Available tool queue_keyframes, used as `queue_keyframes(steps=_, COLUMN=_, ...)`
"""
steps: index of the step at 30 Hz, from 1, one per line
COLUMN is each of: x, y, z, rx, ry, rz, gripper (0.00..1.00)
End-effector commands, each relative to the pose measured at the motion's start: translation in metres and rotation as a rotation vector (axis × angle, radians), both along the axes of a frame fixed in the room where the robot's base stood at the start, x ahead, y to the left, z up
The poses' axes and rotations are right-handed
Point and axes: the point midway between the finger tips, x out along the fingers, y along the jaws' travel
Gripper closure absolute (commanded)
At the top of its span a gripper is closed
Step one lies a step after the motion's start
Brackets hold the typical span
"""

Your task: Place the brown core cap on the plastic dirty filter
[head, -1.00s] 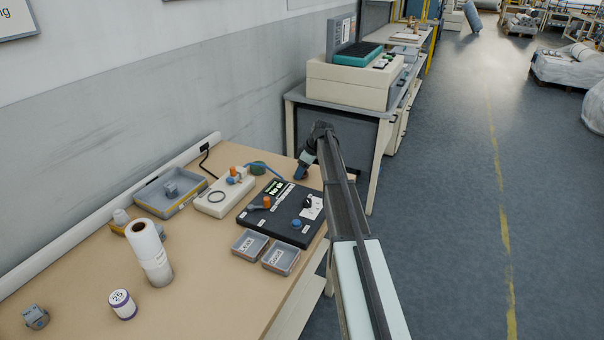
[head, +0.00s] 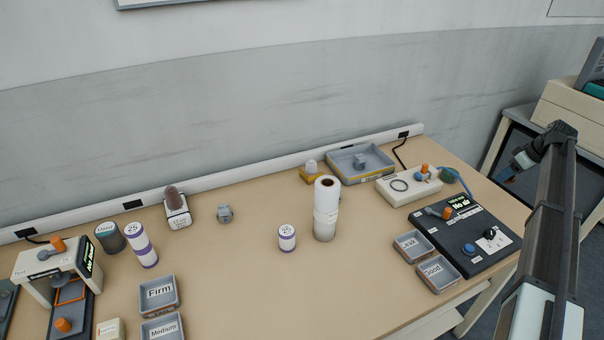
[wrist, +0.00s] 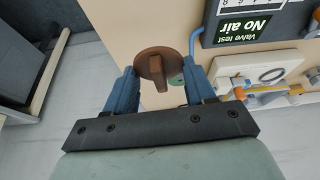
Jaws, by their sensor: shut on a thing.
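My gripper (head: 507,174) hangs just past the right end of the bench, and it also shows in the wrist view (wrist: 158,82). Its blue fingers are shut on the brown core cap (wrist: 154,65), a round brown disc with a raised bar across its face. The cap is too small to make out clearly in the head view. I cannot tell for sure which object is the plastic dirty filter. A small grey fitting (head: 225,213) lies on the bench, and another grey fitting (head: 360,160) lies in the grey tray (head: 343,178).
A tall white roll (head: 326,215) with a brown core stands mid-bench. Right of it are a cream tester (head: 400,192), a black valve-test panel (head: 470,245) and two small bins (head: 437,273). Labelled jars and bins crowd the left. The front middle bench (head: 270,300) is clear.

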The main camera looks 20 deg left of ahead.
Motion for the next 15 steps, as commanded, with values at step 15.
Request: queue_keyframes(steps=15, x=0.001, y=0.000, z=0.108, rx=-0.001, ry=-0.002, rz=0.000, gripper=0.74)
